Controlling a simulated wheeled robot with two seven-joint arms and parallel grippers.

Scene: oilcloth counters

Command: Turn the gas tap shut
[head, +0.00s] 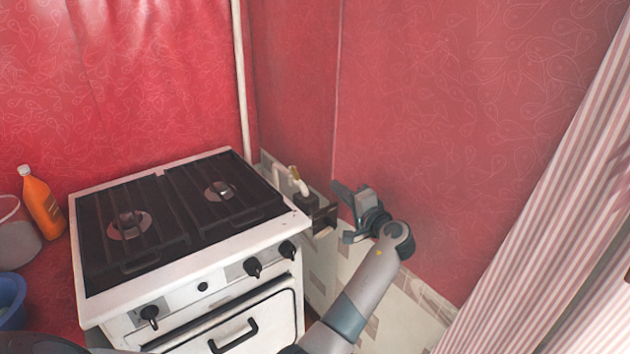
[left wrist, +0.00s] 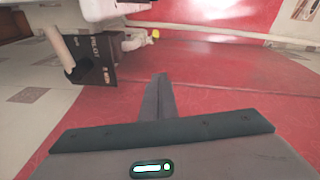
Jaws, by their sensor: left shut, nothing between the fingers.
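The gas tap shows in the head view as a small pale fitting with a yellowish end (head: 293,173), beside the stove's back right corner. In the left wrist view a pale fitting with a yellow tip (left wrist: 155,33) shows at the top, beside a dark lettered box (left wrist: 95,55). My left gripper (head: 334,212) is right of the tap, near the wall. Its fingers (left wrist: 160,80) are together and empty, apart from the fitting, which lies beyond and slightly left of their tips. The tap's exact handle position is too small to tell. My right gripper is not in view.
A white gas stove (head: 190,285) with dark grates and front knobs stands left of my left arm. A pale pipe (head: 240,80) runs up the corner. Red oilcloth walls enclose the corner. A striped curtain (head: 560,210) hangs right. An orange bottle (head: 41,205) stands far left.

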